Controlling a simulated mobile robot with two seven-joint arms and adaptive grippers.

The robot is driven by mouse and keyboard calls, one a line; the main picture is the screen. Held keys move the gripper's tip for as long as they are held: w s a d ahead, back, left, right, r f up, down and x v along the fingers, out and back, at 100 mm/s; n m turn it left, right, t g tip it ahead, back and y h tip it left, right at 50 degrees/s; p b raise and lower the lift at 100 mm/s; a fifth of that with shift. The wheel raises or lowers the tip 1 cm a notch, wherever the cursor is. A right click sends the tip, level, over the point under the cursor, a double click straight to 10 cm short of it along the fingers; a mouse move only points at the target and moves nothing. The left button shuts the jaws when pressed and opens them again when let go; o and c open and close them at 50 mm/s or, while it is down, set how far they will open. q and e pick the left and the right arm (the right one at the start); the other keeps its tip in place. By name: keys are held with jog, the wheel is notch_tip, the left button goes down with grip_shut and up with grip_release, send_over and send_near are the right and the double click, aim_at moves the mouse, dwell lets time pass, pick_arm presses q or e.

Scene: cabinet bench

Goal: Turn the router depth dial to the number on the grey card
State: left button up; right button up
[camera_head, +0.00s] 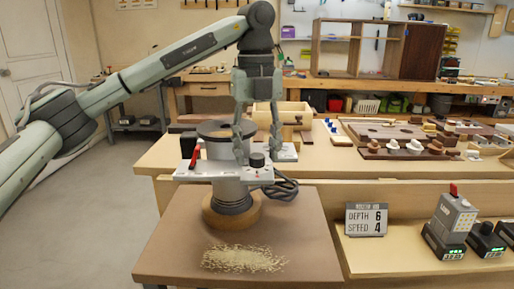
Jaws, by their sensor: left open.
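The router (232,190) is a grey and black tool standing upright on a round wooden block, with a red lever at its left. A small black knob (257,160) sits on its plate at the right; I cannot tell for sure that it is the depth dial, and no numbers on it are legible. The grey card (366,220) stands at the right and reads depth 6, speed 4. My left gripper (257,153) points down with its fingers apart, just above and around the knob; contact is unclear. My right gripper is out of view.
Wood shavings (244,258) lie on the brown bench top (305,235) before the router. A black cord (284,189) coils at its right. Chargers and a battery (452,222) stand on the right shelf. Wooden trays with knobs (404,148) lie behind.

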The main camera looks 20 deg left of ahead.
aim_at(256, 155)
pick_arm(q)
notch_tip(256, 155, up, 12)
dwell(0.6)
